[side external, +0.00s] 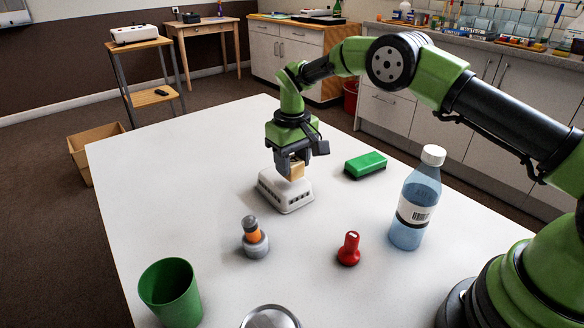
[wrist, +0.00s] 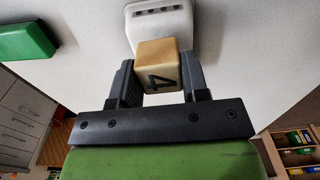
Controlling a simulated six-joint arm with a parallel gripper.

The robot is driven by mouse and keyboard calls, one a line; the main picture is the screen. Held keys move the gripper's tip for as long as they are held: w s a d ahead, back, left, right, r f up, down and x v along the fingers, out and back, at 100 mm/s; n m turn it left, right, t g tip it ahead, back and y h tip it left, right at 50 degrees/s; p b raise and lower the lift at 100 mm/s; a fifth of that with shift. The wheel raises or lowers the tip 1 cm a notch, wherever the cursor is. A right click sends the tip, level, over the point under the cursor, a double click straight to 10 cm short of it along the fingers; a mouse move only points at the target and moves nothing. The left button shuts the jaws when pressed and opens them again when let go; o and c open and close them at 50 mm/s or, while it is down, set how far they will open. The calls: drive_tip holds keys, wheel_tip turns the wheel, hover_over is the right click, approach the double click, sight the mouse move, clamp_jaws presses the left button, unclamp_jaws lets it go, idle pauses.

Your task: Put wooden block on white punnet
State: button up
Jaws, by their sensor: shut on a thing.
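The wooden block (wrist: 157,62) is a small tan cube with a dark "4" on one face. My gripper (wrist: 158,80) is shut on it, with one finger on each side. In the side view the block (side external: 297,171) is between the fingertips of my gripper (side external: 294,165), directly over the white punnet (side external: 287,198). The punnet is a low white box with slots in its wall, standing on the table. In the wrist view the punnet (wrist: 158,16) is partly hidden behind the block. I cannot tell whether the block touches it.
A green block (side external: 365,164) lies right of the punnet. A clear bottle (side external: 414,200), a red torch-like object (side external: 349,249), a grey-and-orange object (side external: 254,238) and a green cup (side external: 171,293) stand nearer the camera. The white table (side external: 150,185) is clear on the left.

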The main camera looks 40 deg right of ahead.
drive_tip(key=shift+f, duration=0.95)
drive_tip(key=shift+f, duration=0.1)
drive_tip(key=o, duration=0.9)
